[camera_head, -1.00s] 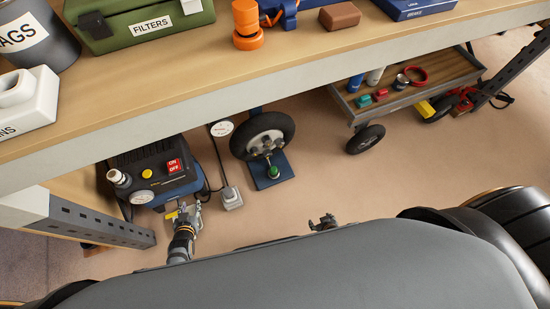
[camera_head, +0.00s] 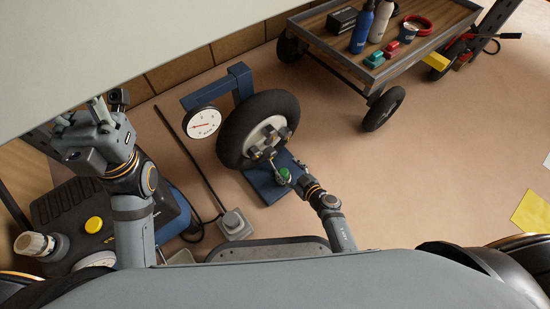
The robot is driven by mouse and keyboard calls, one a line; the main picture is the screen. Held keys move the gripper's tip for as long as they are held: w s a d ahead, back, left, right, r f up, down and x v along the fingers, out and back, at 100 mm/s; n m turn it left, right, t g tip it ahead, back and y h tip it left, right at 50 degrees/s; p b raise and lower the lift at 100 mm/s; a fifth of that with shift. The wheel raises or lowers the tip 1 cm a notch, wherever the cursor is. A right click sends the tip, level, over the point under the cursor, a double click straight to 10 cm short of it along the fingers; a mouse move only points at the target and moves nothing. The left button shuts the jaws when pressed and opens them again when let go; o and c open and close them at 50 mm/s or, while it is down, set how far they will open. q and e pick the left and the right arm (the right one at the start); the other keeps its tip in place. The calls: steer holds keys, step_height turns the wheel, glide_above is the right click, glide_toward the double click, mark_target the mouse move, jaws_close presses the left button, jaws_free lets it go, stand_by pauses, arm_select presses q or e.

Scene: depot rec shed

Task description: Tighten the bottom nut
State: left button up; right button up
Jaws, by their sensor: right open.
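A black-tyred wheel (camera_head: 233,135) with a pale hub stands upright on a blue stand (camera_head: 262,188). Several dark nuts sit on its hub, and the lowest nut (camera_head: 270,153) faces me. A thin metal shank with a green end (camera_head: 285,174) hangs just below that nut; whether it is joined to the nut is too small to tell. My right gripper (camera_head: 292,172) is open at the green end, its fingers partly merging with it in view. My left gripper (camera_head: 85,122) is raised at the left, away from the wheel, and its finger gap is unclear.
A round gauge (camera_head: 203,122) stands left of the wheel. A compressor (camera_head: 60,215) sits below my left arm, and a grey socket box (camera_head: 235,223) with a cable lies on the floor. A wheeled cart (camera_head: 345,52) stands at the back right. The floor to the right is largely open.

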mark_target(274, 156)
steer(key=b+x, duration=0.6)
steer(key=x, duration=0.3)
steer(key=shift+w+a+f, duration=0.15)
steer(key=shift+w+f, duration=0.15)
steer(key=shift+w+a+b, duration=0.15)
steer(key=shift+w+b, duration=0.15)
steer(key=shift+b, duration=0.05)
